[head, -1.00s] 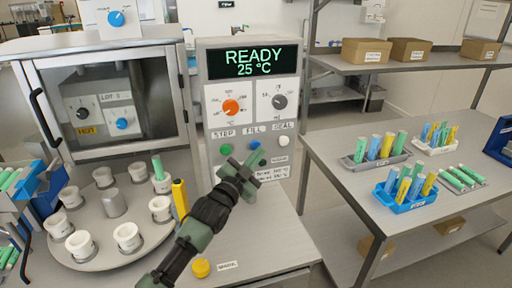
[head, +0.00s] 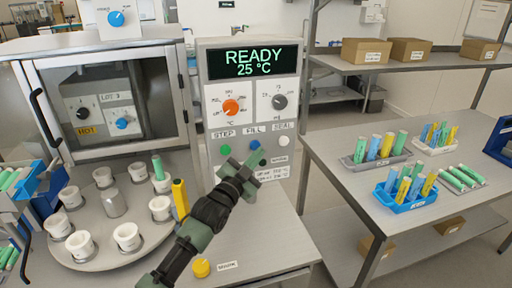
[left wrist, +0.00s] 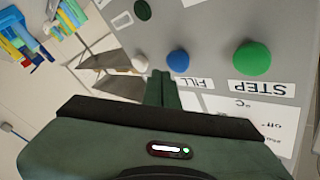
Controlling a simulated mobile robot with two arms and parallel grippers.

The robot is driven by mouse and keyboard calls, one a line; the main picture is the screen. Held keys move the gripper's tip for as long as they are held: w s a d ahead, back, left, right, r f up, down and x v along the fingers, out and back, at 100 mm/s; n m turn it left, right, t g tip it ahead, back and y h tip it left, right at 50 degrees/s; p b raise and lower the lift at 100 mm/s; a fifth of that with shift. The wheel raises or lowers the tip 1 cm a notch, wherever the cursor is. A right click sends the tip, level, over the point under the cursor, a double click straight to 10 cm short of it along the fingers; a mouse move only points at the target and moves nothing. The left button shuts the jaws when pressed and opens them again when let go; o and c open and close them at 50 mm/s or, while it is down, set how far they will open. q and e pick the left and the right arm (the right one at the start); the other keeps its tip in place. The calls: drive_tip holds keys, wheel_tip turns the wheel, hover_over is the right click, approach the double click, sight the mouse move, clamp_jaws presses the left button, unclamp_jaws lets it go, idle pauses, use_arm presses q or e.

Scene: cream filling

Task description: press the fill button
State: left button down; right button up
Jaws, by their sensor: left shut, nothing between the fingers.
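The blue fill button (head: 254,145) sits under the FILL label on the grey control panel, between the green step button (head: 225,150) and the white seal button (head: 284,141). My left gripper (head: 250,163) is shut and empty, just in front of the panel and below the fill button. The display (head: 252,62) reads READY 25 °C. My right gripper is not in view.
A yellow button (head: 201,268) is on the counter below the panel. A side table (head: 335,150) with tube racks stands at the right.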

use_arm(q)
drive_tip(key=shift+w+a, duration=0.1)
drive_tip(key=shift+w, duration=0.1)
drive_tip(key=shift+w+b, duration=0.25)
drive_tip(key=shift+b, duration=0.1)
